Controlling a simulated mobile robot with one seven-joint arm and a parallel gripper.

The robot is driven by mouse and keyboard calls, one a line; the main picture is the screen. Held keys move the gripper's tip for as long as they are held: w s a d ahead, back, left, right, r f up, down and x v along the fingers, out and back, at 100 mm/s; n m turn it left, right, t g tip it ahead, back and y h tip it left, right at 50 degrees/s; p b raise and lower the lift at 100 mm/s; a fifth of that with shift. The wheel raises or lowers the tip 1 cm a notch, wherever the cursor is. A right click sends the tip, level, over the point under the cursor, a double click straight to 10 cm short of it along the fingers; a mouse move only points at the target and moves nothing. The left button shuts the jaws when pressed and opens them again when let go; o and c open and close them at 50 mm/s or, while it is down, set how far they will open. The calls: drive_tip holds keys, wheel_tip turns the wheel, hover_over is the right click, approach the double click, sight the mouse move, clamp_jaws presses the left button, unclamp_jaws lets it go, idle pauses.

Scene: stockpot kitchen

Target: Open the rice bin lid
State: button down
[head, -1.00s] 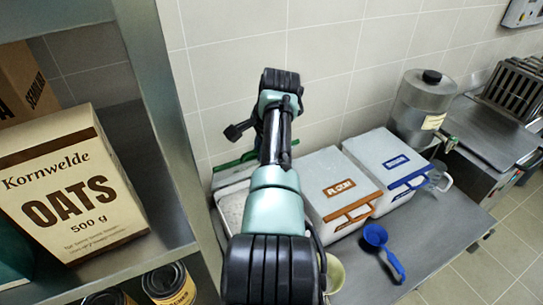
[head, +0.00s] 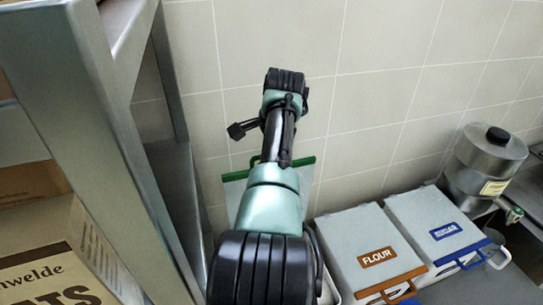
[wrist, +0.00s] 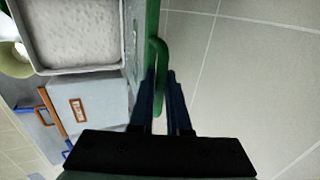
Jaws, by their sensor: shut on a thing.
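The rice bin (wrist: 38,55) is open in the wrist view, with white rice (wrist: 80,32) inside. Its lid (wrist: 131,45) stands raised, seen nearly edge-on, with a green handle (wrist: 163,62) and green edge. My gripper (wrist: 161,82) is shut on the green handle, one dark finger on each side. In the head view the pale lid with its green edge (head: 306,161) shows upright behind my arm near the wall. My arm hides the gripper and most of the rice bin there.
The flour bin (head: 345,240) and sugar bin (head: 425,215) stand shut to the right, with a metal pot (head: 485,165) beyond. A metal shelf (head: 95,130) holding an oats box (head: 45,275) is close on the left. The tiled wall is behind.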

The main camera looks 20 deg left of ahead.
drive_tip(key=shift+f, duration=0.1)
idle(0.3)
drive_tip(key=c, duration=0.9)
unclamp_jaws()
drive_tip(key=shift+d+r, duration=0.1)
drive_tip(key=shift+r, duration=0.35)
drive_tip(key=b+v, duration=0.4)
drive_tip(key=v, duration=0.8)
drive_tip(key=shift+s+r+b, duration=0.15)
drive_tip(key=shift+r+b, duration=0.05)
drive_tip(key=shift+b, duration=0.1)
